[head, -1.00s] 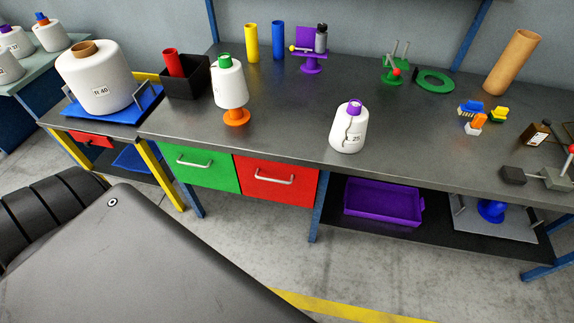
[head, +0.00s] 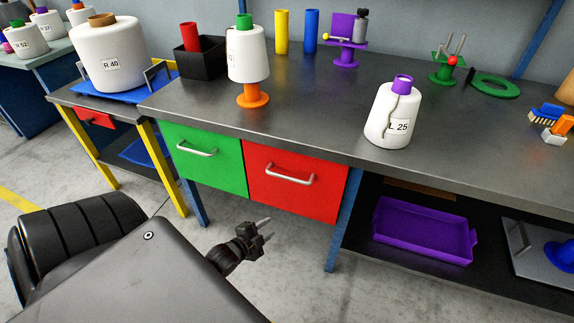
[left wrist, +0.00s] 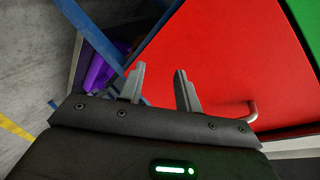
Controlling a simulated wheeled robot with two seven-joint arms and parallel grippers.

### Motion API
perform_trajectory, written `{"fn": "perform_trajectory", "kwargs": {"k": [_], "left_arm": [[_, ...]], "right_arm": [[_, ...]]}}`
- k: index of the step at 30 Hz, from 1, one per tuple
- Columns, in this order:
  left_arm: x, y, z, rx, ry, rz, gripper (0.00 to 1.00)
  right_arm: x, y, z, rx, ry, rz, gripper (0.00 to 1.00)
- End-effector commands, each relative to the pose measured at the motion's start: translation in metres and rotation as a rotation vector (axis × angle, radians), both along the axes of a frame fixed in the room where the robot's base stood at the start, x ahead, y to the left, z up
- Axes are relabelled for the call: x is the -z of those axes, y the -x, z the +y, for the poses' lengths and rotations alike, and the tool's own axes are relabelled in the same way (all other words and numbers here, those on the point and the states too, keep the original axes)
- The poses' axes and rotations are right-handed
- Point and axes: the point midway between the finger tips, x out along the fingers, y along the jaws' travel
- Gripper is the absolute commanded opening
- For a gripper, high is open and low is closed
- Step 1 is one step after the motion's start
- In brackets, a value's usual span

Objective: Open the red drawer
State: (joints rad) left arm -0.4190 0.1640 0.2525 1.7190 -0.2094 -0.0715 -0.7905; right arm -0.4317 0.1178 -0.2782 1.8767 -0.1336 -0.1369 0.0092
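The red drawer (head: 322,200) is shut under the grey workbench, right of the green drawer (head: 190,165). Its silver handle (head: 291,179) runs across the upper front. My left gripper (head: 265,229) is below and left of this handle, in front of the bench and apart from the drawer. In the left wrist view, the gripper (left wrist: 159,73) is open and empty, with the red drawer front (left wrist: 215,50) ahead of it. The handle (left wrist: 253,112) shows there to the right of the fingers. My right gripper is not in view.
A blue table leg (head: 344,220) stands right of the red drawer. A purple tray (head: 425,232) lies on the shelf beyond it. A smaller red drawer (head: 96,118) is under the left table. The floor before the drawers is clear.

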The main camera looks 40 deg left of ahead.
Motion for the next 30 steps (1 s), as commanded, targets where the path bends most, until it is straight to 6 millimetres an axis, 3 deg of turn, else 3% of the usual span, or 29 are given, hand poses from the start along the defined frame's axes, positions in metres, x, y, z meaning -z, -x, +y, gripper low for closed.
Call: {"fn": "perform_trajectory", "kwargs": {"k": [1,6,9,12,16,22,30], "left_arm": [[-0.004,-0.008,0.007,0.03,-0.094,-0.094,0.34],[-0.081,-0.012,0.014,0.102,-0.393,-0.334,0.34],[-0.113,-0.006,0.011,0.124,-0.519,-0.424,0.34],[-0.133,0.0,0.006,0.137,-0.599,-0.477,0.34],[-0.145,0.003,0.004,0.143,-0.641,-0.505,0.34],[-0.149,-0.004,0.003,0.142,-0.644,-0.509,0.34],[-0.156,-0.048,0.001,0.141,-0.642,-0.51,0.34]], "right_arm": [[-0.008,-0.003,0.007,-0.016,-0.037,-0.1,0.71],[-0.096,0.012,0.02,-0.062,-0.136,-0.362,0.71],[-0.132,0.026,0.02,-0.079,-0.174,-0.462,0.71],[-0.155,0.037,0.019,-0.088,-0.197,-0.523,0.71],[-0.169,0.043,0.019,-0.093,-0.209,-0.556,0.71],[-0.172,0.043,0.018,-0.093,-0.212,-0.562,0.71],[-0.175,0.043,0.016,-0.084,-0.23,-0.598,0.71]]}}
